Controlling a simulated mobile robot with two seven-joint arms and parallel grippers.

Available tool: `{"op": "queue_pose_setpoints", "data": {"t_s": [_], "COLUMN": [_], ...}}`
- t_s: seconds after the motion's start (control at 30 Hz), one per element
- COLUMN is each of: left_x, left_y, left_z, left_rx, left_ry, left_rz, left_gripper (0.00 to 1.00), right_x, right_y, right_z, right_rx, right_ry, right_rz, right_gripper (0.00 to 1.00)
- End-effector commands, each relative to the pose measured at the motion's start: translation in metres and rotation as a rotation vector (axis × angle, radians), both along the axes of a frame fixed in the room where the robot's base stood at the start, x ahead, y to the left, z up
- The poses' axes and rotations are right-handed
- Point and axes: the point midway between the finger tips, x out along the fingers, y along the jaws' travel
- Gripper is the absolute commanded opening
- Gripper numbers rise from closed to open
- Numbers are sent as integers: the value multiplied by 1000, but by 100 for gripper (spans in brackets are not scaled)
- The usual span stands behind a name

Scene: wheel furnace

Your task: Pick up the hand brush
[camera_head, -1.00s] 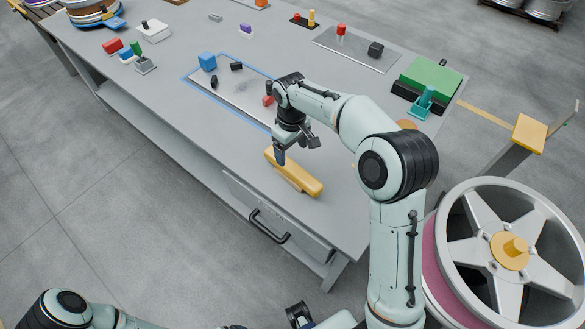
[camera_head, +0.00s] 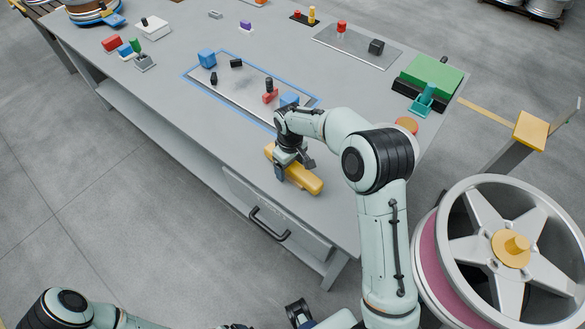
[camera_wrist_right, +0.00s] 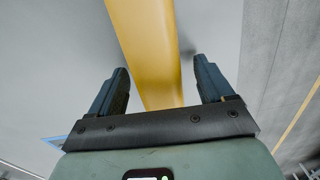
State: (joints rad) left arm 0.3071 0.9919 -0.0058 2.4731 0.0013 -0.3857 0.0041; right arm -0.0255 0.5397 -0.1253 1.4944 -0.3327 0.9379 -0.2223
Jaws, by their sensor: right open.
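The hand brush (camera_head: 306,180), a long yellow bar-like thing, lies on the grey bench near its front edge. My right gripper (camera_head: 293,170) is low over its middle, fingers pointing down, and hides part of it. In the right wrist view the two dark fingers (camera_wrist_right: 165,88) stand wide apart. The yellow brush (camera_wrist_right: 148,45) runs between them, with a gap on both sides. I cannot tell how deep it sits between the fingers. Part of my left arm shows at the bottom left; a dark part at the bottom edge may be its gripper, but its jaws are not clear.
Behind the brush is a blue-edged metal plate (camera_head: 240,91) with several small blocks. A green box (camera_head: 434,76) and a teal holder (camera_head: 424,100) stand at the right end. A large wheel (camera_head: 510,250) stands at the right. A drawer handle (camera_head: 268,224) sticks out below the bench front.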

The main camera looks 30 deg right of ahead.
Motion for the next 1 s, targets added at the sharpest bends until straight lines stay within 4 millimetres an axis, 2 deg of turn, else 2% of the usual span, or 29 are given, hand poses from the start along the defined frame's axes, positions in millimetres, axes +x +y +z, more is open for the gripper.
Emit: {"op": "queue_pose_setpoints", "data": {"t_s": [0.03,0.23,0.5,0.67,0.83,1.0], "left_x": [0,0,0,0,1,4], "left_y": [0,0,0,0,0,0], "left_z": [0,0,0,1,3,8], "left_rx": [0,0,0,0,0,0], "left_ry": [0,0,0,0,-1,-4], "left_rz": [0,0,0,0,-1,0], "left_gripper": [94,94,94,94,94,94], "right_x": [0,0,0,1,1,2], "right_y": [0,0,0,0,0,0], "right_z": [0,1,2,10,34,81], "right_rx": [0,0,0,0,1,1], "right_ry": [0,0,-1,-2,-6,-9], "right_rz": [0,0,0,0,1,0], "right_gripper": [81,16,16,16,16,16]}}
